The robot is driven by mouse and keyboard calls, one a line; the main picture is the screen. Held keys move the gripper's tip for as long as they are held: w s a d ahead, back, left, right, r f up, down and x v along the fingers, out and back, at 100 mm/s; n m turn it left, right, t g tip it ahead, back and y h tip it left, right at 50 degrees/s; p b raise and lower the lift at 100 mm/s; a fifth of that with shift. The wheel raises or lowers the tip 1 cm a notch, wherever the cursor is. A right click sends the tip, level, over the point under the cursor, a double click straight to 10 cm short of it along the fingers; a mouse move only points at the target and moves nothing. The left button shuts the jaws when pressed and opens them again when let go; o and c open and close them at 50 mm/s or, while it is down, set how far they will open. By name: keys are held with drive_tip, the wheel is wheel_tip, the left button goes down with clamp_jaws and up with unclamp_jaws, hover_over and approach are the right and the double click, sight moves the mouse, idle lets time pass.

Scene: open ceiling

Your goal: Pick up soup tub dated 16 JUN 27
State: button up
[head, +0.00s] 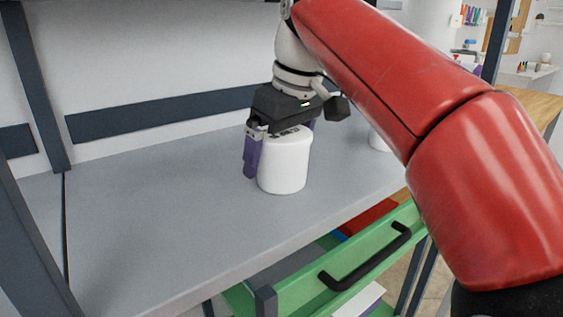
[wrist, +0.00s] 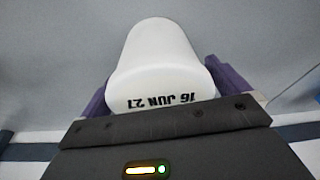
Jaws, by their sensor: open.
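A white soup tub (head: 284,170) stands upright on the grey shelf top. In the wrist view the same tub (wrist: 160,60) shows the black print "16 JUN 27", upside down, at its near end. My gripper (head: 281,158) is open around this tub, with one purple finger at its left side and the other mostly hidden behind it. In the wrist view the purple fingers lie on both sides of the tub; I cannot tell whether they touch it. A second white tub (head: 378,141) stands farther right, mostly hidden behind my red arm; its print is not visible.
The grey shelf top (head: 140,235) is clear to the left and in front of the tub. A green drawer (head: 300,297) with a black handle (head: 366,262) stands open below the front edge. Dark uprights (head: 36,90) stand at the left.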

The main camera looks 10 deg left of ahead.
drive_tip(key=c, duration=1.1)
drive_tip(key=shift+r, duration=0.15)
